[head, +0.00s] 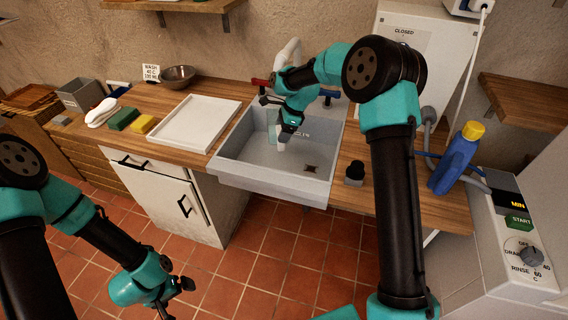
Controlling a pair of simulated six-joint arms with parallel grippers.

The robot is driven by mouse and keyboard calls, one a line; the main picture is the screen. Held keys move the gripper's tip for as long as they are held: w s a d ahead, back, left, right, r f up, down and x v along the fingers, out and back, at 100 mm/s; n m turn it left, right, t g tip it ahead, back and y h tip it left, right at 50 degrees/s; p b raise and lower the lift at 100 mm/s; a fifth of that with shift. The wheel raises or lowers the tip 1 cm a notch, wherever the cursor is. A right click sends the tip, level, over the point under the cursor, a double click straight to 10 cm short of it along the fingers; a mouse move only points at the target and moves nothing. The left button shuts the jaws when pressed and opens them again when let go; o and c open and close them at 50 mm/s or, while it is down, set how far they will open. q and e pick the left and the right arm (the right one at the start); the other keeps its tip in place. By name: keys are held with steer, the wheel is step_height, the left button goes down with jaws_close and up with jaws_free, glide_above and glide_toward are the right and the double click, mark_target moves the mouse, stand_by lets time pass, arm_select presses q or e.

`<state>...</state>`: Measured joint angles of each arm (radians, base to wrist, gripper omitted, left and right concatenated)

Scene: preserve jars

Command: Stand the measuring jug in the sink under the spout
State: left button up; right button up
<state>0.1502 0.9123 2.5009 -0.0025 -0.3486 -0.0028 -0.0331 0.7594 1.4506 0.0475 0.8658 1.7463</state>
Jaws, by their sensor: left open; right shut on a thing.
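The sink (232,172) is a pale grey basin set into the wooden counter, with a dark drain in its floor. A pale translucent thing, which looks like the measuring jug (271,124), is in the sink toward the back left. My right gripper (281,138) reaches down into the sink and is shut on it. The gripper hides part of the jug, and I cannot tell whether its base touches the sink floor. The white spout (289,50) rises behind the sink, partly hidden by my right arm. My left gripper (177,299) is open and empty, low over the tiled floor.
A white tray (160,137) lies left of the sink, with a yellow sponge (143,123), a green sponge (123,118) and a metal bowl (178,76) near it. A dark stopper-like object (354,172) and a blue bottle (455,160) stand right of the sink.

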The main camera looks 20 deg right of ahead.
steer(key=shift+w+d+f+m, duration=0.1)
steer(key=shift+w+f+m, duration=0.05)
steer(key=shift+m, duration=0.15)
step_height(320, 180, down, 6)
stand_by(0.5)
steer(key=shift+f, duration=0.2)
steer(key=shift+f, duration=1.75)
steer(key=o, duration=1.3)
steer(key=shift+f, duration=0.15)
steer(key=shift+c, duration=0.2)
